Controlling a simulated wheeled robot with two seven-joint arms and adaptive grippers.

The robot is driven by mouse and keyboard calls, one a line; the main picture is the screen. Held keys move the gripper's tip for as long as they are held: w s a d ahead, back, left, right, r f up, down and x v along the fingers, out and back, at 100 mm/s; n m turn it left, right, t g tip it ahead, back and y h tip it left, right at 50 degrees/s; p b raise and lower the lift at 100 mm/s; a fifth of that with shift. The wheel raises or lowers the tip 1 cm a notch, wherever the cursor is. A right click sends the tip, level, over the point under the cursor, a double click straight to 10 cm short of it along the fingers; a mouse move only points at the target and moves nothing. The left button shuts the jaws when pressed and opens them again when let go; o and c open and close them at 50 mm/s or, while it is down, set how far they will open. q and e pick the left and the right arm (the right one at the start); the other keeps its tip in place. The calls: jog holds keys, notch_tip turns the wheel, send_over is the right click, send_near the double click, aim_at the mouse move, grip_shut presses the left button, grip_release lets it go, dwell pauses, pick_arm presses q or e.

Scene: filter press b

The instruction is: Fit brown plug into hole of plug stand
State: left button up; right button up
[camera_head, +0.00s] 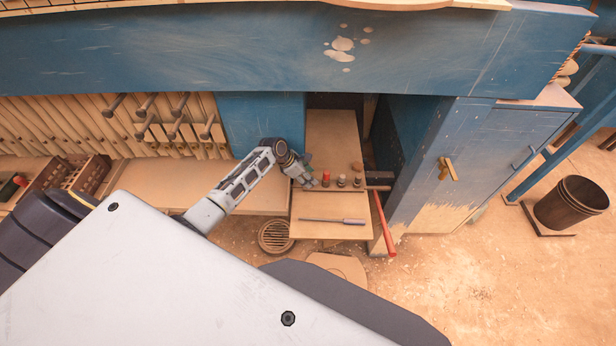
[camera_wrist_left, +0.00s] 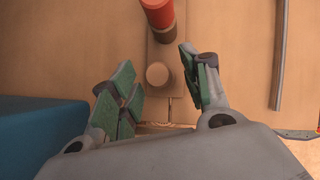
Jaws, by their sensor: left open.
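My left gripper (camera_head: 302,176) is at the left end of the plug stand in the head view. In the left wrist view my open left gripper (camera_wrist_left: 158,66) has its green-padded fingers on either side of a light-brown round piece (camera_wrist_left: 158,75); I cannot tell whether it is a plug top or a hole. The narrow wooden plug stand (camera_wrist_left: 157,54) runs up from it. A red plug with a dark lower part (camera_wrist_left: 158,12) stands just beyond the fingers; it also shows in the head view (camera_head: 326,178). Two darker plugs (camera_head: 342,181) (camera_head: 357,182) stand to its right.
A small reddish-brown piece (camera_head: 357,166) sits behind the plugs. Blue woodwork (camera_head: 266,122) closes off the left. A bucket (camera_head: 572,203) stands far right.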

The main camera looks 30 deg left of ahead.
pick_arm(q)
jog(key=shift+r, duration=0.1)
jog(key=v, duration=1.1)
jog(key=shift+s+a+r, duration=0.15)
jog(key=shift+s+r, duration=0.1)
jog(key=shift+r, duration=0.05)
dwell(0.5)
dwell(0.5)
